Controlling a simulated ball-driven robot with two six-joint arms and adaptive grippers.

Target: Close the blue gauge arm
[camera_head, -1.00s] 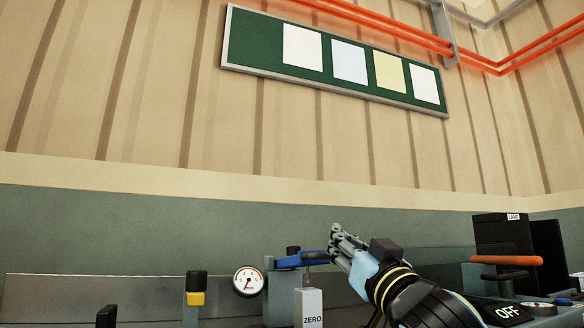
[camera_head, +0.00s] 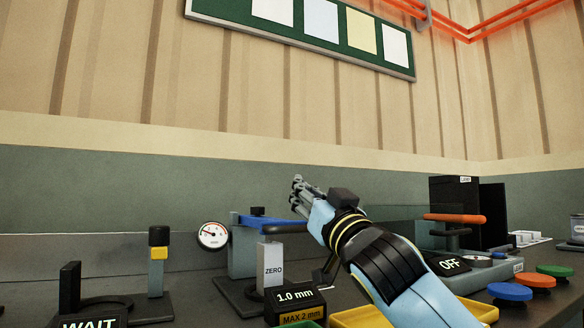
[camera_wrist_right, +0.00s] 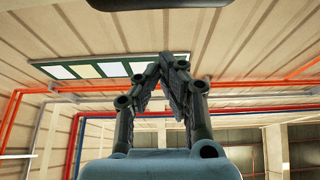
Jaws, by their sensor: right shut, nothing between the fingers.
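The blue gauge arm (camera_head: 262,221) sits level on top of a grey-blue post, with a round dial gauge (camera_head: 213,235) to its left and a grey block marked ZERO (camera_head: 271,264) below it. The right wrist view shows the closed fingers (camera_wrist_right: 164,62) against the wall and ceiling; the gauge arm is not in that view. My left gripper is not in view.
A 1.0 mm sign (camera_head: 295,296) and a yellow tray (camera_head: 362,317) stand in front. At right are an orange-handled device (camera_head: 455,218), an OFF sign (camera_head: 449,265) and coloured buttons (camera_head: 510,291).

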